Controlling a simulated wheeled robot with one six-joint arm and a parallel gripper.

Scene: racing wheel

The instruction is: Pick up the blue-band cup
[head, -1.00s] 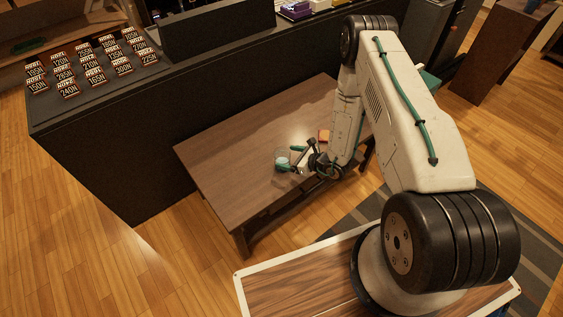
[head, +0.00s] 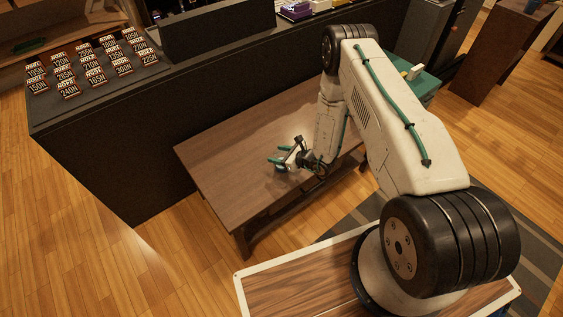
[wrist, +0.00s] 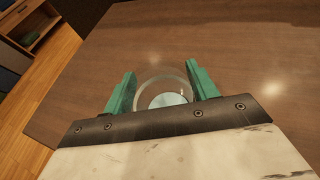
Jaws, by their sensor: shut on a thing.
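The cup (wrist: 163,80) is a clear glass with a pale blue disc inside, seen from above between the two green fingers in the wrist view. A blue band cannot be made out clearly. My gripper (wrist: 160,90) is shut on the cup, one finger on each side. In the head view, my gripper (head: 285,151) is above the wooden table (head: 225,150), and the cup is mostly hidden by it. I cannot tell whether the cup touches the tabletop.
A dark counter (head: 110,140) runs behind the table, with several number cards (head: 92,76) on top. A green box (head: 418,82) with a small pale object stands behind my arm. The left part of the table is clear.

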